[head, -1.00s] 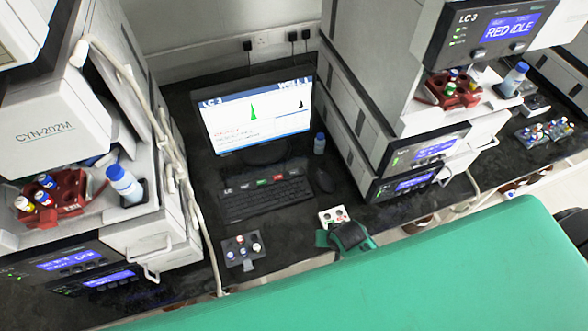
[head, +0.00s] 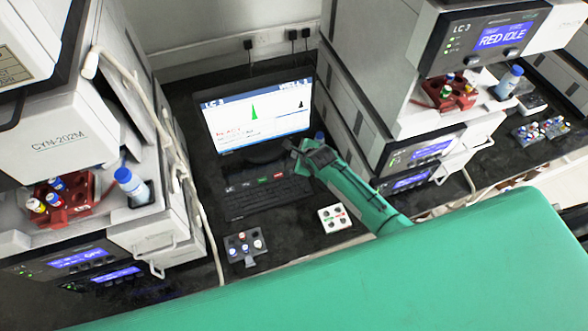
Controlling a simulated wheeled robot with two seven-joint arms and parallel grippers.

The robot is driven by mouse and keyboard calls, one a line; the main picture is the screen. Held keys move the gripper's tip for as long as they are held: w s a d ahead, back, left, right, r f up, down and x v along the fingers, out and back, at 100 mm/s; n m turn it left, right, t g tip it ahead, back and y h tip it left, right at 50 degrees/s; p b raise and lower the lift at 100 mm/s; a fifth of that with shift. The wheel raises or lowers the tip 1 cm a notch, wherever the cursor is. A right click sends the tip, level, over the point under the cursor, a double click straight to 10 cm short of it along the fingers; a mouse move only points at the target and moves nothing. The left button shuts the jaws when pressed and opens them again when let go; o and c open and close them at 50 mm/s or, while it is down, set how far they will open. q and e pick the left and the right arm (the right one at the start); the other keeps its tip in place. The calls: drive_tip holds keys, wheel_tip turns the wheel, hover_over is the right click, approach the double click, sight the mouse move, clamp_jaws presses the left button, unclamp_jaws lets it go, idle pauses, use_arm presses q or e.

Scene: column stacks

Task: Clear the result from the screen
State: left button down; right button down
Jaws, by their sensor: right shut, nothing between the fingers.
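The monitor screen (head: 255,112) shows a white page with a blue bar on top, a green peak, a small dark peak and a line of text too small to read. The keyboard (head: 262,197) lies in front of it, with a green label (head: 263,180) and a red label (head: 278,176) along its back edge. My right gripper (head: 294,147) is shut and empty, just right of the monitor's foot and above the keyboard's right back side; whether it touches anything cannot be told. My right arm hides the mouse area. My left gripper is not in view.
Instrument stacks rise on both sides, with a red vial tray (head: 68,209) and a blue-capped bottle (head: 133,187) on the left one. A hose hangs at left.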

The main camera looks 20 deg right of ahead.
drive_tip(key=shift+w+r+m, duration=0.2)
drive_tip(key=shift+w+m, duration=0.1)
drive_tip(key=shift+m, duration=0.1)
wheel_tip(320, 180, down, 8)
drive_tip(key=b, duration=0.7)
drive_tip(key=shift+f+b, duration=0.3)
drive_tip(key=shift+f, duration=0.1)
drive_tip(key=shift+f, duration=0.15)
idle(1.5)
drive_tip(key=shift+f, duration=0.3)
